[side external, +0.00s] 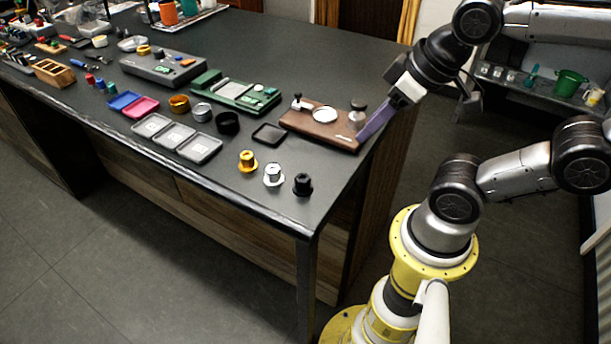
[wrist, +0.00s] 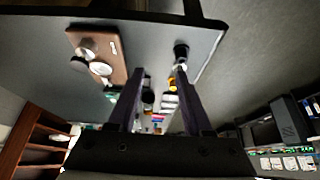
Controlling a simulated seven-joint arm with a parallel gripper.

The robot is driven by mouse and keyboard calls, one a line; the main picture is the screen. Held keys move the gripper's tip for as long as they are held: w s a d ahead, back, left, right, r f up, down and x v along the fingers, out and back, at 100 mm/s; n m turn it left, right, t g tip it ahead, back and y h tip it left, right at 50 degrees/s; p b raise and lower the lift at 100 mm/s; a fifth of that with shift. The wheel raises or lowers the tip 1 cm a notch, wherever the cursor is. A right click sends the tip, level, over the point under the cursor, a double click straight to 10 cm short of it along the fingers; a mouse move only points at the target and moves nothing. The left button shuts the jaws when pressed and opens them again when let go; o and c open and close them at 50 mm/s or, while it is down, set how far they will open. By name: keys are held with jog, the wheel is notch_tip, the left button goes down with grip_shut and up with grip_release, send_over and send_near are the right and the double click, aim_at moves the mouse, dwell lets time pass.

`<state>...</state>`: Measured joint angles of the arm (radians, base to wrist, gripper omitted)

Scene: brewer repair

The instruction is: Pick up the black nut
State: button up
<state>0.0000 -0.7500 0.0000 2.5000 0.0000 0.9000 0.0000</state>
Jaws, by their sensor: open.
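The black nut (side external: 302,185), a small flanged piece, stands on the dark table near its front right corner. It ends a row with a silver nut (side external: 273,175) and a gold nut (side external: 247,161). My gripper (side external: 362,138) is open and empty, its purple fingers slanting down by the right end of the brown board. In the wrist view my gripper (wrist: 160,72) has its fingers spread, and the black nut (wrist: 181,50) shows just beyond the right fingertip. The nut is apart from the fingers in the side view.
The brown board (side external: 322,128) with round metal parts lies close to my fingers. A black ring (side external: 227,122), a shallow black tray (side external: 269,134) and a grey three-part tray (side external: 172,137) lie farther left.

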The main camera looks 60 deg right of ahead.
dwell(0.4)
jog(key=o, duration=0.3)
jog(key=shift+o, duration=0.2)
jog(key=m+g, duration=0.6)
jog(key=m, duration=1.6)
send_over(304, 177)
notch_tip(304, 177, down, 13)
jog(key=shift+r, duration=0.15)
